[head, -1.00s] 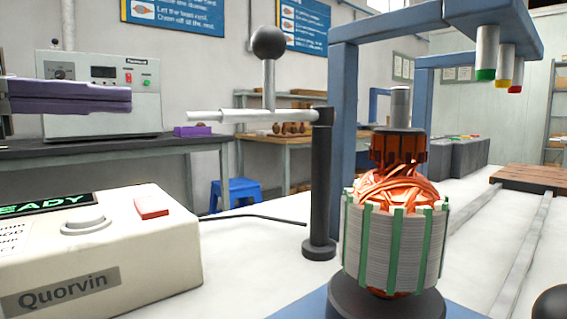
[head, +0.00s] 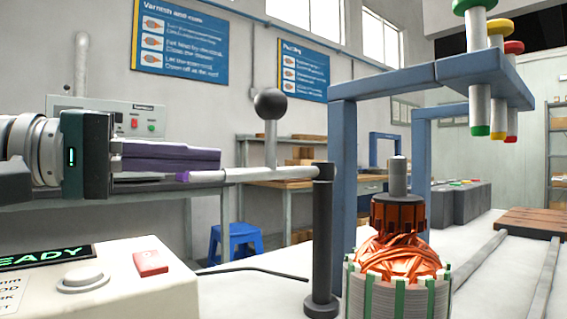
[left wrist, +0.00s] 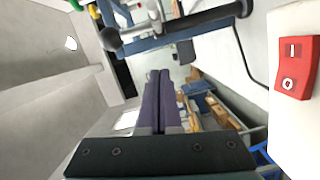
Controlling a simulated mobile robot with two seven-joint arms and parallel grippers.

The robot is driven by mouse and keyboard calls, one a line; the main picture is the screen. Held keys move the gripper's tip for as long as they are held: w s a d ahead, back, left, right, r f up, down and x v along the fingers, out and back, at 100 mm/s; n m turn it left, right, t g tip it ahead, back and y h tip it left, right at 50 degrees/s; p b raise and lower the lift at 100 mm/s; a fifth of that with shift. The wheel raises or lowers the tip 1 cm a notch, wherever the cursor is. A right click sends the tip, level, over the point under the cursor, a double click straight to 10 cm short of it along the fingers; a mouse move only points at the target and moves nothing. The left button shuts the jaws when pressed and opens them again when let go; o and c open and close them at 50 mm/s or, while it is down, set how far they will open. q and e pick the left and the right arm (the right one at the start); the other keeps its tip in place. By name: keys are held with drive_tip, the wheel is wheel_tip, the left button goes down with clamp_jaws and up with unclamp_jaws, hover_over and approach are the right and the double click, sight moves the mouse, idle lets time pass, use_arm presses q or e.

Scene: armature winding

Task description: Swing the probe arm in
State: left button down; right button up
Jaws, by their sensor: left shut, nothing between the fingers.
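The probe arm (head: 285,173) is a pale silver rod reaching left from the top of a dark upright post (head: 322,240). An upright stem with a dark ball knob (head: 270,103) stands on it. My left gripper (head: 217,159) has purple fingers, shut and empty. In the head view they overlap the rod's left end, left of the knob stem; I cannot tell whether they touch it. The armature (head: 400,258), with copper windings, stands right of the post. My right gripper is out of view.
A blue frame (head: 343,160) with colored-tipped cylinders rises behind the armature. A pale control box (head: 110,290) with a red switch (head: 151,262) sits at lower left. A black cable crosses the table. Benches and a blue stool stand behind.

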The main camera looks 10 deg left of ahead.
use_arm(q)
drive_tip(key=d, duration=0.1)
drive_tip(key=s+d, duration=0.1)
drive_tip(key=d, duration=0.1)
drive_tip(key=d+f, duration=0.1)
drive_tip(key=shift+s+d, duration=0.15)
drive_tip(key=shift+s, duration=0.15)
